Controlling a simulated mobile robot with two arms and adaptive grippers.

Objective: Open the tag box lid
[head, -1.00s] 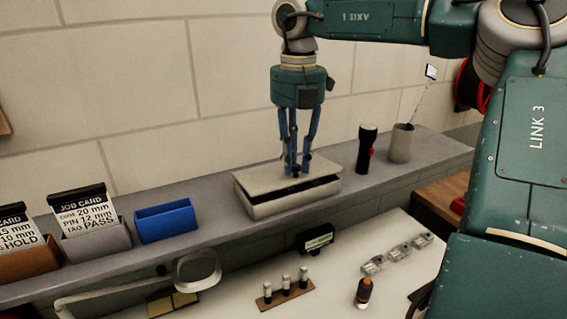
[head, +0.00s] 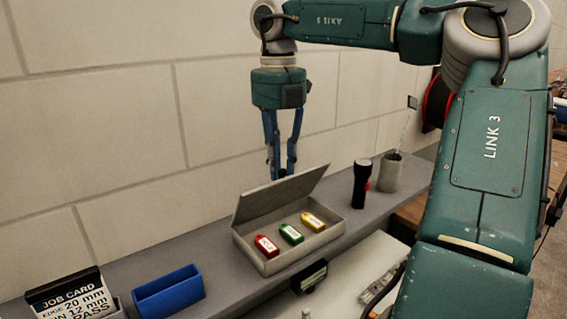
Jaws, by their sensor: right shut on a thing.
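The tag box (head: 321,239) sits on the grey shelf in the head view. Its lid (head: 268,201) is raised and leans back, hinged along the wall side. Inside lie a red tag (head: 267,246), a green tag (head: 291,234) and a yellow tag (head: 313,221). My right gripper (head: 280,174) points down behind the raised lid, its blue fingers close together and shut on the lid. The lid partly hides the fingertips, so the exact grip is not clear. My left gripper is not in view.
A black flashlight (head: 361,184) and a grey cup (head: 390,173) stand to the right of the box. A blue bin (head: 168,292) and a job card (head: 74,294) are at the left. The wall is close behind the shelf.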

